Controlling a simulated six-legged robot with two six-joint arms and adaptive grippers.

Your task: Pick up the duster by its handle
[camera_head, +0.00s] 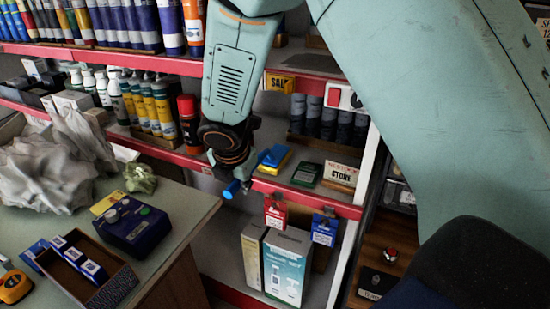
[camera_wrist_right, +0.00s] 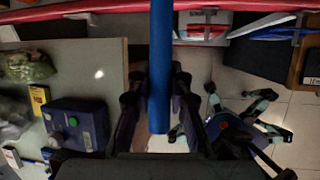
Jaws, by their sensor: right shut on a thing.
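The duster shows only as a blue handle, a straight rod (camera_wrist_right: 159,60) running down from the top edge of the right wrist view between my fingers. Its blue end (camera_head: 232,189) shows just below my right gripper in the head view. My right gripper (camera_head: 241,181) is in front of the red-edged shelves, beyond the counter's right side. In the right wrist view, its dark fingers (camera_wrist_right: 159,98) stand on both sides of the handle, shut on it. The duster's head is not visible. My left gripper is in neither view.
Shelves with a red edge (camera_head: 335,205) hold bottles and tubes close behind the gripper. A counter (camera_head: 185,215) at left carries a blue device (camera_head: 132,222), a box tray (camera_head: 115,287) and crumpled grey material (camera_head: 55,165). Boxes (camera_head: 287,265) stand on the lower shelf.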

